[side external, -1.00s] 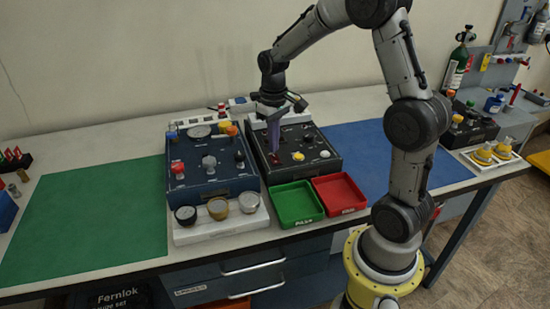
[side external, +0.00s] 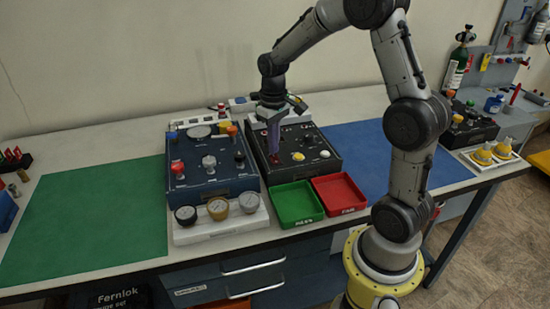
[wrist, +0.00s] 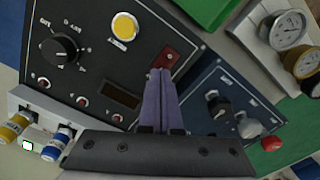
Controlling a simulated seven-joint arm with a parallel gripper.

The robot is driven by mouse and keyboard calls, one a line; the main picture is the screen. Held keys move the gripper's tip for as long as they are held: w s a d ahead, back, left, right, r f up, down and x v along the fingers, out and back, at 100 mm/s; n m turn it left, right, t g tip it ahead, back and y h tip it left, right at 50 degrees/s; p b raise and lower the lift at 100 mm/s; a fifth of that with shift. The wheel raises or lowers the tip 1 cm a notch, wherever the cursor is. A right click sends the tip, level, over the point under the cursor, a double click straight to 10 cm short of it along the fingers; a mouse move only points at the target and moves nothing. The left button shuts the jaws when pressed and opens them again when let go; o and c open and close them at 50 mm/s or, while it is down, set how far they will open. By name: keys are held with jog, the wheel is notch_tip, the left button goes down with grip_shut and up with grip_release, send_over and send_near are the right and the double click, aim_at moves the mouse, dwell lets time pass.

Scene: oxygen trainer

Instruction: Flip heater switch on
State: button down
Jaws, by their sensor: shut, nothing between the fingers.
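The black control box (side external: 328,160) stands on the bench in the side view and also shows in the wrist view (wrist: 100,28). A dark red switch (wrist: 171,54) is set in its panel near one corner; it also shows small in the side view (side external: 275,158). My gripper (wrist: 160,72) has its purple fingers shut and empty. The fingertips are right at the switch's near edge and cover part of it. I cannot tell whether they touch it or which way the switch is tilted. In the side view my gripper (side external: 273,151) points down over the box's left part.
The black box also carries a yellow button (wrist: 125,26), a black knob (wrist: 60,49) and a dark display (wrist: 121,95). A blue panel box (side external: 207,190) with knobs stands close on the left. Green (side external: 295,222) and red (side external: 342,211) trays lie in front.

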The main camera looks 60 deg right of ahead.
jog(key=shift+f, duration=0.6)
dwell(0.3)
jog(key=shift+r, duration=3.55)
jog(key=shift+a, duration=0.1)
